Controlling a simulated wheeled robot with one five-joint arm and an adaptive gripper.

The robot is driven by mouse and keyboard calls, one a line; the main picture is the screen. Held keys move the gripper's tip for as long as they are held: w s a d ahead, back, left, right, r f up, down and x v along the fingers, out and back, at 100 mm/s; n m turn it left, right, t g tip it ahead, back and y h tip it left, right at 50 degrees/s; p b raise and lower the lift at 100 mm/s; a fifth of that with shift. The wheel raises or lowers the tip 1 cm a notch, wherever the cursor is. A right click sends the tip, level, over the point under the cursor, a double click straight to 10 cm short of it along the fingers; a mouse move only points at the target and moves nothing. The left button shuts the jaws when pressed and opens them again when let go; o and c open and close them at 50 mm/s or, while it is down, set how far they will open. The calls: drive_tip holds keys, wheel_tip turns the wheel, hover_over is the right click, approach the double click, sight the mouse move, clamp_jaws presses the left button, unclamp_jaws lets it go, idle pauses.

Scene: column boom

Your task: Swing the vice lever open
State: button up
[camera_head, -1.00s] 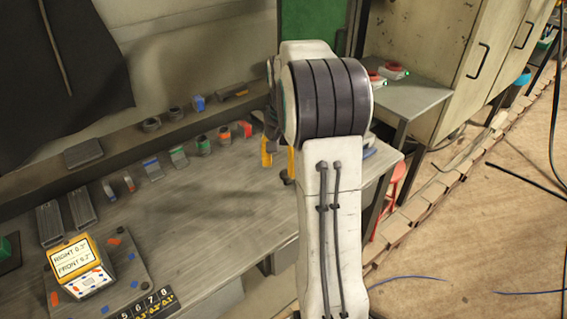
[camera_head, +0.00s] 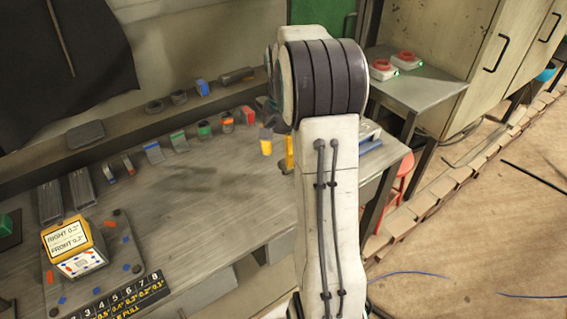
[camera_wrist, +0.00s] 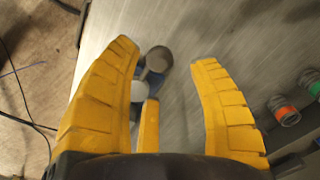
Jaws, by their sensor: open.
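In the wrist view, a grey round knob (camera_wrist: 158,60) shows between my fingers with blue parts beside it and a second, paler round end (camera_wrist: 138,92) nearer. These look like parts of the vice and its lever, but my fingers hide much of them. In the head view, a grey and blue piece (camera_head: 370,146) at the bench's right end, partly behind my arm, may be the same vice. My gripper (camera_wrist: 165,53) has its yellow fingers spread, the left one close to the knob; contact cannot be told. In the head view, my gripper (camera_head: 277,146) is partly hidden by my arm.
The grey bench (camera_head: 200,205) carries a row of coloured clamps and rings (camera_head: 204,129) along its back. A yellow box with labels (camera_head: 70,240) stands at the front left. A side table (camera_head: 425,92) and red stool (camera_head: 397,180) are to the right. The middle bench is clear.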

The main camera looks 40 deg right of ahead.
drive_tip(key=shift+f, duration=2.15)
clamp_jaws()
